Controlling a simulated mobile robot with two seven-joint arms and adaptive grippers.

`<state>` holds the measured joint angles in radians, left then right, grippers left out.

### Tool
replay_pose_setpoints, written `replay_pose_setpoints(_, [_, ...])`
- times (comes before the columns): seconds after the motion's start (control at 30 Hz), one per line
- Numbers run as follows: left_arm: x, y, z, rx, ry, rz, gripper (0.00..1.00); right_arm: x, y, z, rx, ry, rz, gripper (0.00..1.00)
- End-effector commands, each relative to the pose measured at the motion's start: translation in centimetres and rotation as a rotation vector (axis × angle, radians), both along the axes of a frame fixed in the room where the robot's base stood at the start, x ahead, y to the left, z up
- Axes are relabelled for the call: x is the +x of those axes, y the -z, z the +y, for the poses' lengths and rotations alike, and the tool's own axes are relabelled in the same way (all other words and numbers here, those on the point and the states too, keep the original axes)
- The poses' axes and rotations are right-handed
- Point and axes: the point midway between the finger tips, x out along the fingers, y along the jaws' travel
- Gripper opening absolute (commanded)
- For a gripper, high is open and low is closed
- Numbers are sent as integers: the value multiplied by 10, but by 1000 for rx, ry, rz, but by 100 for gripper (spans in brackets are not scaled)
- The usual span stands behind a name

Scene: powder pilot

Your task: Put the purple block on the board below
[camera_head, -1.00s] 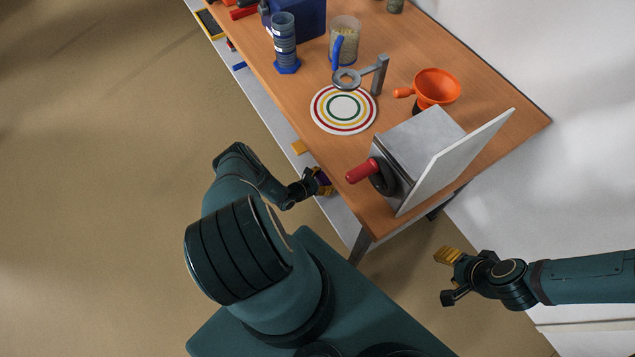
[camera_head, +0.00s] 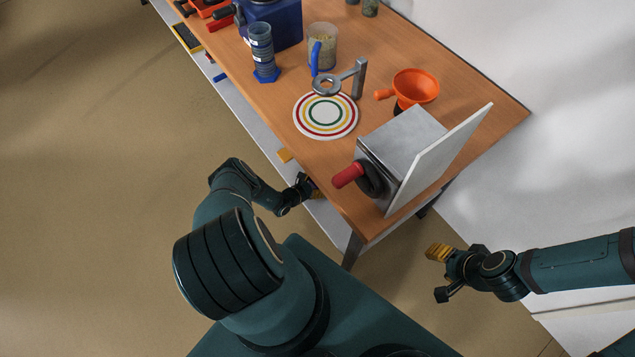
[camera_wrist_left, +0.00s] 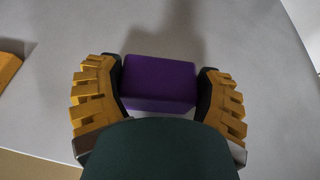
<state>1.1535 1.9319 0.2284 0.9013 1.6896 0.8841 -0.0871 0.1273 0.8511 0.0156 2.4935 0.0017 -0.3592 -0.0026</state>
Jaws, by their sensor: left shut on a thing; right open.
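The purple block (camera_wrist_left: 160,82) sits between the yellow-padded fingers of my left gripper (camera_wrist_left: 160,95) in the left wrist view. The left gripper is shut on it, over a pale grey board. The board (camera_wrist_left: 250,60) fills most of that view; I cannot tell whether the block touches it. In the head view the left gripper (camera_head: 314,190) reaches under the table's near edge, over the grey lower board (camera_head: 326,212), and the block is hidden. My right gripper (camera_head: 438,272) is open and empty, off the table's right end.
The wooden table (camera_head: 285,115) above carries a ringed mat (camera_head: 325,115), an orange funnel (camera_head: 415,87), a metal box (camera_head: 402,140) with a red handle and a white panel. A yellow-orange piece (camera_head: 285,155) lies on the lower board. The floor at left is clear.

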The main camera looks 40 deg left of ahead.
Motion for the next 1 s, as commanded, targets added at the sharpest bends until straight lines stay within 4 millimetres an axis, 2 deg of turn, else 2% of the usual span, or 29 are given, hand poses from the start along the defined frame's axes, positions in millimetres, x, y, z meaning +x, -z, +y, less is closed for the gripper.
replay_pose_setpoints(0.43, [0, 8, 0, 1, 0, -1, 30, 0, 0, 0, 0, 0, 0, 50])
replay_pose_setpoints(0.47, [0, 8, 0, 1, 0, -1, 79, 0, 0, 0, 0, 0, 0, 50])
replay_pose_setpoints(0.5, [0, 8, 0, 1, 0, -1, 93, 0, 0, 0, 0, 0, 0, 50])
replay_pose_setpoints(0.53, [0, 8, 0, 1, 0, -1, 100, 0, 0, 0, 0, 0, 0, 50])
replay_pose_setpoints(0.73, [0, 8, 0, 1, 0, -1, 100, 0, 0, 0, 0, 0, 0, 50])
replay_pose_setpoints(0.77, [0, 8, 0, 1, 0, 0, 94, 0, 0, 0, 0, 0, 0, 50])
replay_pose_setpoints(1.0, [0, 8, 0, 1, 0, 0, 94, 0, 0, 0, 0, 0, 0, 50])
